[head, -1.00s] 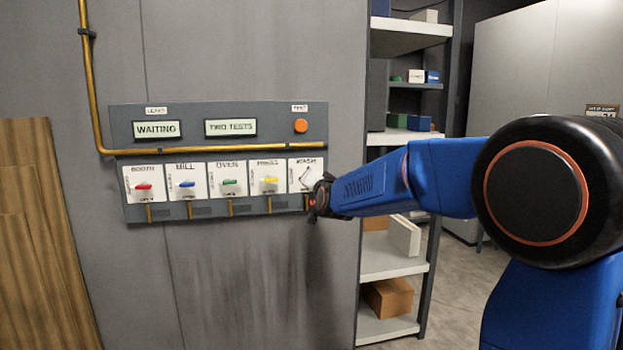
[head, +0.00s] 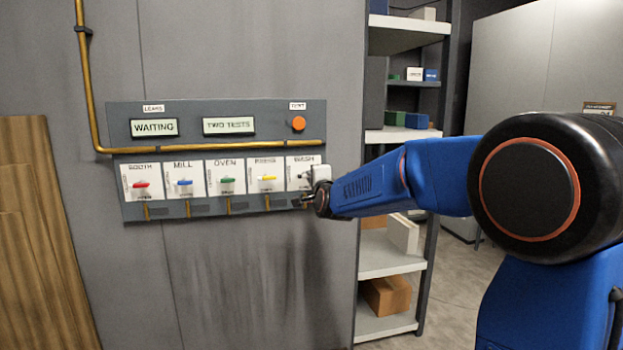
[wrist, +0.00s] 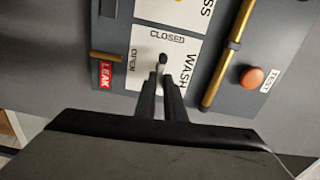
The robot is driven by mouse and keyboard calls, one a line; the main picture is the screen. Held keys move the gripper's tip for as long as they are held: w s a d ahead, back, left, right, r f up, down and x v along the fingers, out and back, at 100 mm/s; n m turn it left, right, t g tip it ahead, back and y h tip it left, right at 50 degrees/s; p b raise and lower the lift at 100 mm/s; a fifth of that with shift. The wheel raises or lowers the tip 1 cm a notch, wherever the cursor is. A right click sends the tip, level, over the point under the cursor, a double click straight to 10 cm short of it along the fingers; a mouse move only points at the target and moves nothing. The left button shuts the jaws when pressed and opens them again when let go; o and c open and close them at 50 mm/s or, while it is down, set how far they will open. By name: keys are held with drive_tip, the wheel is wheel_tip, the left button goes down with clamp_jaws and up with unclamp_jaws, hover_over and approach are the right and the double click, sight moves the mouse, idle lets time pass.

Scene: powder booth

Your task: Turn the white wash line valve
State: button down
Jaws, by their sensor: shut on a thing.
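The wash valve's plate (head: 294,183) is the rightmost of the row on the wall panel; it also shows in the wrist view (wrist: 180,48), marked CLOSED and OPEN. The small white handle (wrist: 162,70) stands out from this plate, with a dark part at its upper end. My gripper (wrist: 161,75) is shut on the handle, one finger on each side. In the head view my gripper (head: 308,188) is at the panel's right end and covers part of the plate. The fingers hide part of the handle, so its exact angle is hard to tell.
Booth, mill, oven and press valves (head: 267,178) sit to the left. A brass pipe (head: 220,147) runs above them. An orange test button (head: 298,124) is above right. The displays read WAITING (head: 154,127) and TWO TESTS. A red LEAK tag (wrist: 106,74) shows. Shelves (head: 400,260) stand right.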

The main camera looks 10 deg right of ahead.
drive_tip(key=shift+f+m, duration=0.15)
drive_tip(key=shift+m, duration=0.35)
drive_tip(key=c, duration=1.8)
unclamp_jaws()
drive_tip(key=shift+d, duration=0.1)
drive_tip(key=shift+c, duration=0.2)
drive_tip(key=shift+s, duration=0.1)
drive_tip(key=s, duration=1.7)
drive_tip(key=shift+s, duration=0.15)
drive_tip(key=s+d+f+n+g, duration=0.2)
drive_tip(key=s+f+n+g, duration=0.2)
drive_tip(key=s, duration=0.8)
drive_tip(key=s+d+f+n+g, duration=0.1)
drive_tip(key=s+f+n+g, duration=0.3)
drive_tip(key=s+f+n, duration=0.4)
drive_tip(key=s+d+f+n+g, duration=0.2)
drive_tip(key=s+f+n+g, duration=0.3)
drive_tip(key=s+f, duration=0.6)
drive_tip(key=s+n, duration=0.1)
drive_tip(key=s, duration=0.5)
drive_tip(key=shift+s+d+f, duration=0.3)
drive_tip(key=shift+d+f, duration=0.05)
